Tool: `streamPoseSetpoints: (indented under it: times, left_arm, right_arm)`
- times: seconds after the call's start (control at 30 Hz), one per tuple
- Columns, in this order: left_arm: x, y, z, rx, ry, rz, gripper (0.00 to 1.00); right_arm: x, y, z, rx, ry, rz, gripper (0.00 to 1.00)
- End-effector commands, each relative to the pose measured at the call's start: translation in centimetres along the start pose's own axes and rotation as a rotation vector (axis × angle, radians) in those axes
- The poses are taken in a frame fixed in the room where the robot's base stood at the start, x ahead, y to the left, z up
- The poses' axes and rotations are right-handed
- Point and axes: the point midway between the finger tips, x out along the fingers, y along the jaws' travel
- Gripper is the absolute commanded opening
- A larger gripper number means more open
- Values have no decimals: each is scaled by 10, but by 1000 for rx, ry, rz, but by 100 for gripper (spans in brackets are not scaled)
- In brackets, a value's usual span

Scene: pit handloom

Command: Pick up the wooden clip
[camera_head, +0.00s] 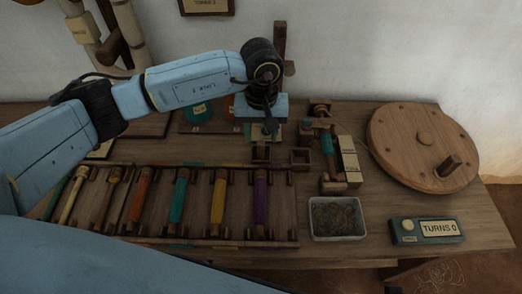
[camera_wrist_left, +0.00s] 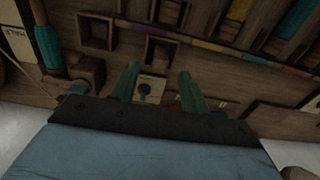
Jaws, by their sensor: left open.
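My left gripper (camera_head: 266,130) is over the back middle of the wooden bench, pointing down. In the left wrist view its two greenish fingers (camera_wrist_left: 158,82) are apart. A small pale block with a dark round spot (camera_wrist_left: 150,88) shows between them; I cannot tell whether it is the wooden clip, or how far below the fingers it is. Nothing is seen gripped. In the head view the gripper hides most of the spot beneath it. No other thing is clearly the clip. My right gripper is not in view.
A rack (camera_head: 200,238) of several coloured bobbins fills the front left. Small square wooden boxes (camera_head: 301,159) lie near the gripper. A winder (camera_head: 327,142), a tray of tangled thread (camera_head: 336,231), a counter reading TURNS 0 (camera_head: 426,230) and a wooden wheel (camera_head: 410,140) stand to the right.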

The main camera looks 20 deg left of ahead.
Motion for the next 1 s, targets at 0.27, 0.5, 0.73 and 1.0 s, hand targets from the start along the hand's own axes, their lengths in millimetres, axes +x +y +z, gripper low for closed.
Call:
streamPoseSetpoints:
  times: [0.27,0.5,0.73,1.0]
  left_arm:
    - [32,-1,-1,-1,-3,-1,45]
    - [53,-1,-2,-1,0,1,45]
    - [52,-1,-2,0,0,1,44]
    - [52,-1,-2,0,0,1,9]
  right_arm:
    - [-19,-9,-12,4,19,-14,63]
    - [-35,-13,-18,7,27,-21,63]
    - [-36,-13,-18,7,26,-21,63]
    - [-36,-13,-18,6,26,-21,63]
